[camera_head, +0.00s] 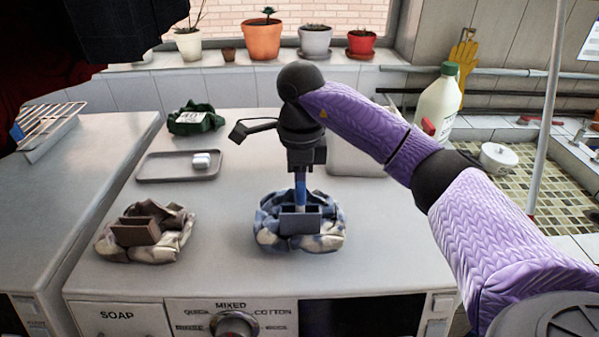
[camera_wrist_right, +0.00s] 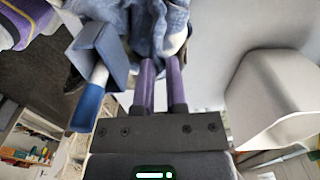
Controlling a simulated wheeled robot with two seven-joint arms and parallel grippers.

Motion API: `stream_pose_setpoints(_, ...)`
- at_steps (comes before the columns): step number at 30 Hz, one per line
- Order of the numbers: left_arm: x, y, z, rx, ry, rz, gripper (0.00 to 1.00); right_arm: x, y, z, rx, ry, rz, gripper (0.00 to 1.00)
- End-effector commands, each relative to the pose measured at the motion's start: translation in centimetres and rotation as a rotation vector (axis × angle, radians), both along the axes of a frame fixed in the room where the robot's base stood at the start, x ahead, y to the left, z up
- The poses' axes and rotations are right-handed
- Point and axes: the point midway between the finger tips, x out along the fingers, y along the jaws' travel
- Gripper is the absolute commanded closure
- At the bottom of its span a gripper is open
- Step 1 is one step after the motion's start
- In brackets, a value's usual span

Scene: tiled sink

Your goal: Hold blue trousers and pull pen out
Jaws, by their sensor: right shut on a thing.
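The blue trousers (camera_head: 268,236) are a crumpled blue-and-white bundle on the white machine top, with a blue-grey pocket (camera_head: 300,221) facing front. They also fill the top of the right wrist view (camera_wrist_right: 142,22). The pen (camera_head: 300,190) stands in the pocket with its blue end up; in the wrist view the pen (camera_wrist_right: 88,103) shows blue and white, to the left of my fingers and apart from them. My right gripper (camera_wrist_right: 160,68) points down from above and is shut on the trousers' cloth behind the pocket. The exact grip is hidden by folds. My left gripper is not in view.
Brown folded clothing (camera_head: 172,237) lies to the left, and a green bundle (camera_head: 196,119) lies behind it. A grey tray (camera_head: 160,177) holds a small white object. A pale container (camera_head: 350,155) stands behind my right arm; it also shows in the wrist view (camera_wrist_right: 265,95). The front right top is clear.

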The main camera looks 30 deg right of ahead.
Motion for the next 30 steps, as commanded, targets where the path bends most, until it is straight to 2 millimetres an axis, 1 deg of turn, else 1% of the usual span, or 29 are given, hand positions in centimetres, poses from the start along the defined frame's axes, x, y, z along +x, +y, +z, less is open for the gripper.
stream_pose_setpoints(1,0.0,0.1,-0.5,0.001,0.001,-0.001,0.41,0.0,0.0,-0.7,0.0,0.0,0.0,1.0)
stream_pose_setpoints(6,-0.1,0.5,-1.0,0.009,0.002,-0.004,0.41,0.0,0.0,-1.5,-0.001,0.001,0.0,1.0)
stream_pose_setpoints(10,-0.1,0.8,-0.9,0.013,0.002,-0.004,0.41,0.0,0.0,-1.5,0.0,0.0,0.0,1.0)
stream_pose_setpoints(17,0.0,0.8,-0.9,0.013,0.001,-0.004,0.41,0.0,0.0,-1.5,0.0,0.0,0.0,1.0)
stream_pose_setpoints(30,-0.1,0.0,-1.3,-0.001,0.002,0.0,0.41,0.0,0.0,-2.1,0.0,0.0,0.0,1.0)
